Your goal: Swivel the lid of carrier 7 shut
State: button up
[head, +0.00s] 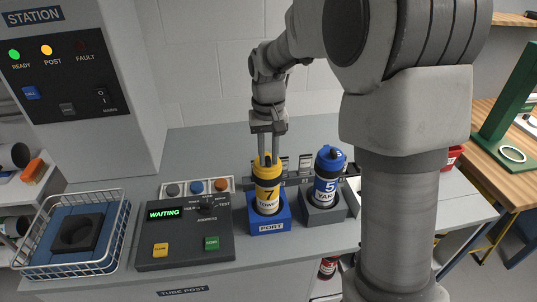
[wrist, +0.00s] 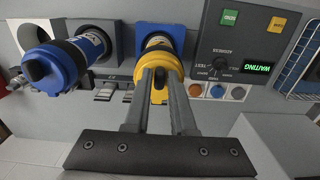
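Carrier 7 (head: 267,195), a yellow and black tube with a "7 TOWER" label, stands upright in the blue port block (head: 269,225). Its yellow lid (head: 258,170) is on top and also shows in the wrist view (wrist: 158,56). I cannot tell how far the lid is swivelled. My gripper (head: 268,160) points down at the lid. In the wrist view its two fingertips (wrist: 161,72) are apart, with yellow and a dark part of the lid between them. Whether they press on the lid is not clear.
Blue carrier 5 (head: 328,180) stands in a grey block (head: 322,215) close on the right. A control box (head: 185,243) reading "WAITING" lies to the left. A wire basket (head: 122,232) is further left. A row of small labelled clips stands behind the carriers.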

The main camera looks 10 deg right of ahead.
aim_at(269, 160)
jog(key=o, duration=0.3)
notch_tip(269, 160, up, 17)
jog(key=p, duration=0.1)
jog(key=shift+r, duration=0.2)
dwell(0.4)
jog(key=s+d+f+t, duration=0.2)
jog(key=s, duration=0.9)
jog(key=s+d+f+t, duration=0.2)
jog(key=s+f+t, duration=0.1)
jog(key=s, duration=0.9)
jog(key=shift+d+f+t, duration=0.25)
jog(key=shift+f+t, duration=0.05)
